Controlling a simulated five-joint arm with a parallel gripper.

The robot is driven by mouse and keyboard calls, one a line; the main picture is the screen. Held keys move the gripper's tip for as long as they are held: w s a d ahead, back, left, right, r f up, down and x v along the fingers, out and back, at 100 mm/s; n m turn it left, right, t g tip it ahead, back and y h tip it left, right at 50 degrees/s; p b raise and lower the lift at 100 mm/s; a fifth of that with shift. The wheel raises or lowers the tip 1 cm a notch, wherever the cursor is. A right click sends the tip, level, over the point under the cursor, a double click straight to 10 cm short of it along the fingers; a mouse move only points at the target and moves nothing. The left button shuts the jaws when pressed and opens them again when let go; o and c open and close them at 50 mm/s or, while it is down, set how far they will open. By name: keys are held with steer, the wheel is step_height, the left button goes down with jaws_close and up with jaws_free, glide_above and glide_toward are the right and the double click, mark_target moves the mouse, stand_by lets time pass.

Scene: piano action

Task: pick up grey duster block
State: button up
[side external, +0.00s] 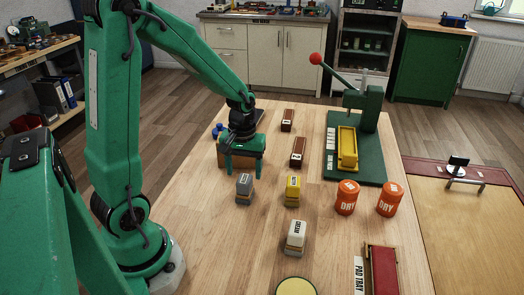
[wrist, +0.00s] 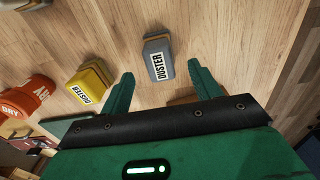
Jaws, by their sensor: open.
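The grey duster block (side external: 244,187) stands on the wooden table, grey with a tan base and a white label. In the wrist view it (wrist: 158,60) shows its "DUSTER" label between and just beyond my fingertips. My gripper (side external: 243,169) is open and empty, its two green fingers pointing toward the block from behind it in the side view. In the wrist view my gripper (wrist: 161,68) has one finger on each side of the block's line, with no visible contact. I cannot tell its exact height above the table.
A yellow block (side external: 293,190), also labelled "DUSTER" in the wrist view (wrist: 88,86), stands to the right. A cream block (side external: 295,237) is in front. Two orange "DRY" tubs (side external: 347,198) (side external: 390,199), a green press (side external: 367,108) and a red tray (side external: 383,272) are farther right.

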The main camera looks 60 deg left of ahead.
mark_target(244, 178)
steer(key=shift+f, duration=0.3)
steer(key=shift+f, duration=0.1)
steer(key=shift+f, duration=2.5)
steer(key=c, duration=1.1)
